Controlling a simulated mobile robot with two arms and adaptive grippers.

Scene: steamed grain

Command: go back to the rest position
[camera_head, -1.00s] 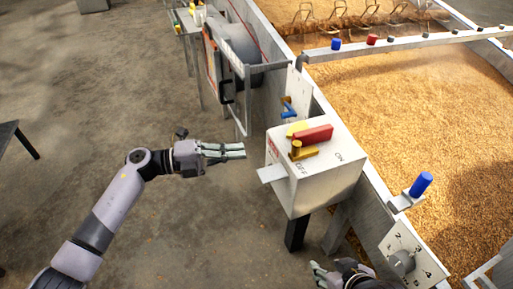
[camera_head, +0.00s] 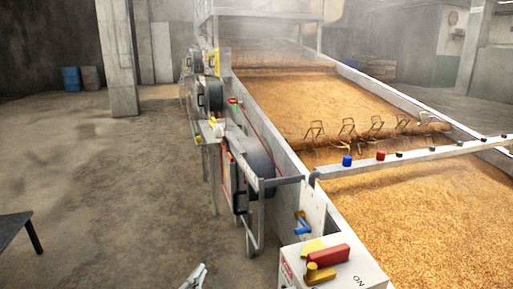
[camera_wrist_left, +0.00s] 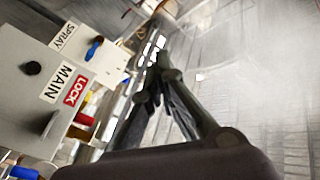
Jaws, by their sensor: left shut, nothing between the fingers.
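My left gripper (camera_head: 196,275) shows only by its fingertips at the bottom edge of the head view, left of the grey switch box (camera_head: 362,274) and apart from it. The left wrist view shows its dark fingers (camera_wrist_left: 160,90) shut, with nothing between them. My right gripper is not in view. The switch box carries a red handle (camera_head: 328,255) and a yellow handle (camera_head: 320,274) on top. Its lower part is cut off.
A long trough of grain (camera_head: 420,210) runs along the right, with a rail (camera_head: 415,156) across it. A labelled control box (camera_wrist_left: 45,75) fills the left of the left wrist view. A dark table (camera_head: 14,226) stands far left. The floor (camera_head: 110,200) between is clear.

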